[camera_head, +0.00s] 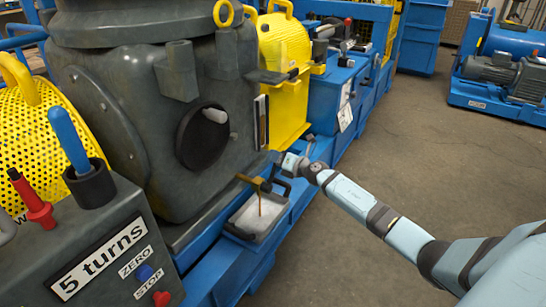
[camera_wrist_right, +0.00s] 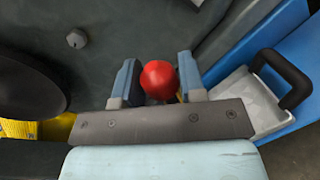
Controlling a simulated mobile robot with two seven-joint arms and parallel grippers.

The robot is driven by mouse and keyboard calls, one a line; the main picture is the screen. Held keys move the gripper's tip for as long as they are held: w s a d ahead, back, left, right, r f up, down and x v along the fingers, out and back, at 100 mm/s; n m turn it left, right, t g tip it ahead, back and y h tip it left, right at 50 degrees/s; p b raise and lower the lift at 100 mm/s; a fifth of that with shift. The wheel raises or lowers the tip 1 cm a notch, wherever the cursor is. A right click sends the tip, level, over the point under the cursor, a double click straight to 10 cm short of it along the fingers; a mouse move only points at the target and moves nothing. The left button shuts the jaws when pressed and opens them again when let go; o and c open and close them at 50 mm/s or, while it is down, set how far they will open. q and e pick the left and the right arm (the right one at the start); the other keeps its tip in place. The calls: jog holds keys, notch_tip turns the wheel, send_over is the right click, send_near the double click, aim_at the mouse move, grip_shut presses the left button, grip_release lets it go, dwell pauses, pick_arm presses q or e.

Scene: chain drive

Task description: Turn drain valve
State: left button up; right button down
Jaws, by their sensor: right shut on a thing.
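The drain valve (camera_head: 257,183) is a brass-coloured fitting low on the side of the big dark grey gearbox housing (camera_head: 180,150). A thin amber stream hangs below it over the tray. My right gripper (camera_head: 282,163) is at the valve. In the right wrist view a round red knob (camera_wrist_right: 159,79), seemingly the valve's handle end, sits between its two blue-grey fingers, which are shut on it. The rest of the handle is mostly hidden by the gripper. My left gripper is not in view.
A pale tray (camera_head: 270,226) with a black handle stands below the valve on the blue base; it also shows in the right wrist view (camera_wrist_right: 236,98). A control box (camera_head: 85,255) with levers and buttons is at front left.

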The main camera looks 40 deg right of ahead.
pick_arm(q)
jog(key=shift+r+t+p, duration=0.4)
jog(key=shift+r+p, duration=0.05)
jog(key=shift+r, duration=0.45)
pick_arm(e)
jog(key=w+d+f+m+g+y, duration=0.1)
jog(key=d+f+m, duration=0.3)
jog(key=f+m, duration=0.4)
jog(key=shift+w+d+f+m+g+y, duration=0.4)
jog(key=shift+w+m+y, duration=0.1)
jog(key=shift+m+y, duration=0.1)
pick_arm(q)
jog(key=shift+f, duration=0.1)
pick_arm(e)
jog(key=c, duration=0.7)
grip_release()
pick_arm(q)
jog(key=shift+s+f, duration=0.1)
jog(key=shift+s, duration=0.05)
